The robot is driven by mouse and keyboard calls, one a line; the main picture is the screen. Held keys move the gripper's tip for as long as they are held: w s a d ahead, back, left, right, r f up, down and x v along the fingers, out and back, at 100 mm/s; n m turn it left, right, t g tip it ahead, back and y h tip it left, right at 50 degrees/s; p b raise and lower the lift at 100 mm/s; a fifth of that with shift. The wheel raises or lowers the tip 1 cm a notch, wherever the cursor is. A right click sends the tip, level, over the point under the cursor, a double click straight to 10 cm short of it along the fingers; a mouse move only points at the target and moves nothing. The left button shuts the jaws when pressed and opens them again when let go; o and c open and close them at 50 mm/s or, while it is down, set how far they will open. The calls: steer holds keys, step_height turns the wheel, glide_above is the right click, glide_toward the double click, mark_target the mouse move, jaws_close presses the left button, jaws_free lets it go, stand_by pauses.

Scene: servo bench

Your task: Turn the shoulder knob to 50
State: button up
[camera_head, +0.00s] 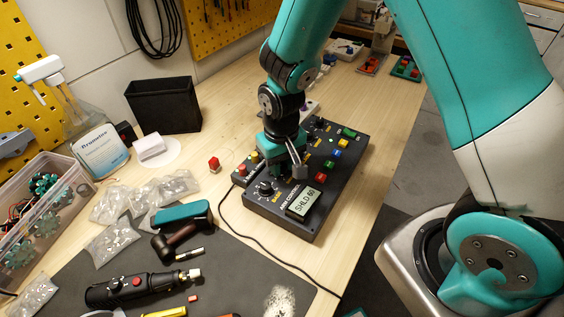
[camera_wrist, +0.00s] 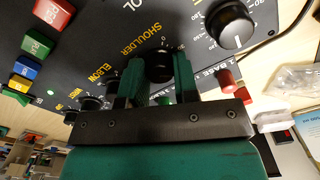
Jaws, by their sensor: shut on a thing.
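The dark control box (camera_head: 322,222) stands on the bench with a display (camera_head: 303,203) that appears to read "SHLD 60". My gripper (camera_head: 284,172) is lowered onto the box from above. In the wrist view my gripper (camera_wrist: 158,80) has its two green fingers on either side of the black shoulder knob (camera_wrist: 159,66), beside the yellow SHOULDER label, and is shut on it. The knob's pointer cannot be made out. In the head view the gripper hides this knob.
A larger base knob (camera_head: 264,188) with a white scale sits nearby on the panel. Smaller knobs (camera_wrist: 90,103) lie beside the gripper near the ELBOW label. Coloured buttons (camera_head: 335,154) line one side. A black cable (camera_head: 250,238) runs over the bench. A black bin (camera_head: 165,105) stands behind.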

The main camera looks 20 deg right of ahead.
steer(key=shift+n, duration=0.7)
steer(key=shift+w, duration=0.1)
steer(key=o, duration=0.9)
steer(key=shift+o, duration=0.2)
step_height(320, 180, up, 18)
steer(key=b, duration=0.1)
steer(key=shift+f+b, duration=0.25)
steer(key=shift+b, duration=0.05)
steer(key=s+a+r+n+y, duration=0.2)
steer(key=s, duration=0.7)
steer(key=s+a+r+n+y, duration=0.2)
steer(key=s, duration=0.7)
steer(key=shift+s+a, duration=0.15)
steer(key=shift+a, duration=0.05)
